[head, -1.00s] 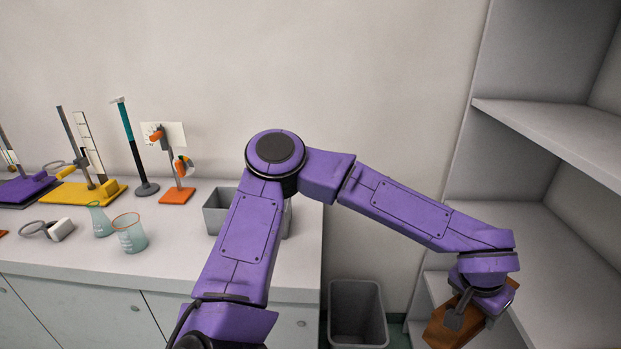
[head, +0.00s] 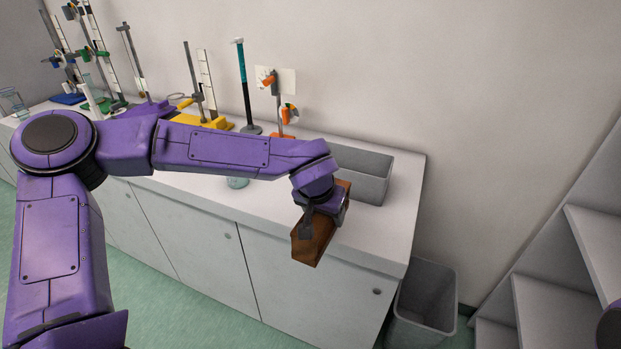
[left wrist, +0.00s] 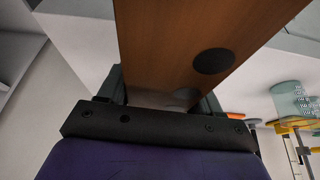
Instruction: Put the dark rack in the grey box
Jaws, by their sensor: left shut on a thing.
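The dark rack (head: 314,245) is a brown wooden block, held tilted in front of the bench's front edge. My left gripper (head: 322,212) is shut on it; the fingers hide part of it. In the left wrist view the rack (left wrist: 190,40) runs out from between the jaws, with a dark round spot on its face. My right gripper is not in view.
The white bench (head: 270,215) holds stands and glassware along its left and back. An orange-based stand (head: 278,108) is left of the box. A grey bin (head: 425,300) stands on the floor off the bench's right end. White shelves (head: 560,300) are at right.

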